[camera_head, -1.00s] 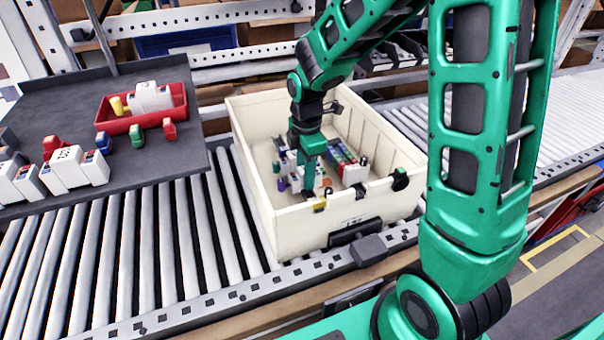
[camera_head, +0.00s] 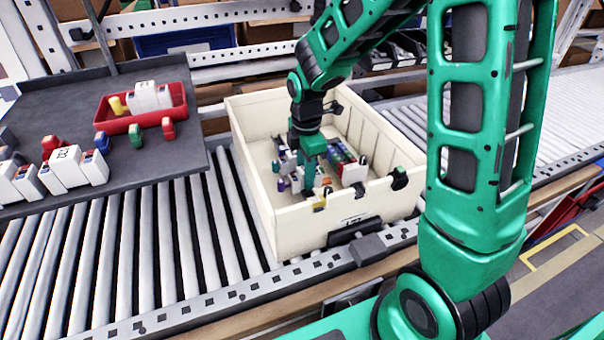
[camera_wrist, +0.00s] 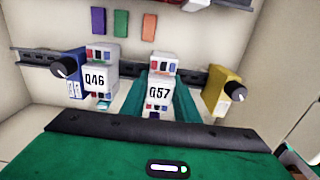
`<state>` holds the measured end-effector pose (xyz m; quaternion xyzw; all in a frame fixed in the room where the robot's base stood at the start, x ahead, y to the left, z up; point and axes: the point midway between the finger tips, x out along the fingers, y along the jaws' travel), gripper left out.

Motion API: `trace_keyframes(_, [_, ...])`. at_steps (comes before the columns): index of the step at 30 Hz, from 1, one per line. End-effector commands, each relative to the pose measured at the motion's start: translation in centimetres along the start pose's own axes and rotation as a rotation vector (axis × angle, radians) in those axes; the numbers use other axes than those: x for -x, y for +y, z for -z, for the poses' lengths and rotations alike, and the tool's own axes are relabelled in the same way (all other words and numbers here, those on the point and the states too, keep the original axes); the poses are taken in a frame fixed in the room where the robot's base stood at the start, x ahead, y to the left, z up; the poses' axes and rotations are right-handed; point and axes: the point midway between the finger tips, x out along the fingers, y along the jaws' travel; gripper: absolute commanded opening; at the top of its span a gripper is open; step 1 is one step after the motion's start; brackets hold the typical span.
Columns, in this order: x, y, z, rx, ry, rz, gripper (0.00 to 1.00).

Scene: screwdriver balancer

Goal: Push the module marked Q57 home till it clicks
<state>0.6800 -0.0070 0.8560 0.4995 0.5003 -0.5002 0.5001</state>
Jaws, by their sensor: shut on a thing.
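The module marked Q57 (camera_wrist: 158,92) is white with small coloured blocks on it. In the wrist view it stands between the teal fingers of my gripper (camera_wrist: 160,100), which is shut on it. It is at the dark rail (camera_wrist: 40,59) inside the cream bin; I cannot tell whether it is fully seated. The white module marked Q46 (camera_wrist: 96,78) stands on its left, apart from it. In the head view my gripper (camera_head: 309,178) is low inside the bin (camera_head: 285,222), and the arm hides much of the module.
In the wrist view a blue part with a black knob (camera_wrist: 68,72) is left of Q46, and a yellow part with a black knob (camera_wrist: 226,92) is right of Q57. The bin walls surround my gripper. A grey shelf (camera_head: 150,163) with a red tray (camera_head: 122,126) stands left.

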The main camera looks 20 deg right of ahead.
Motion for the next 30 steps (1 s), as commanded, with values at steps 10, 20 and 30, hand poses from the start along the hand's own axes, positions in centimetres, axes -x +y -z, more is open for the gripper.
trace_keyframes(10, [-0.57, -0.01, 0.01, 0.000, 0.000, 0.000, 0.00])
trace_keyframes(20, [-0.63, 0.00, 0.01, 0.000, 0.000, 0.000, 0.00])
trace_keyframes(30, [-0.70, 0.00, 0.01, 0.000, 0.000, 0.000, 0.00])
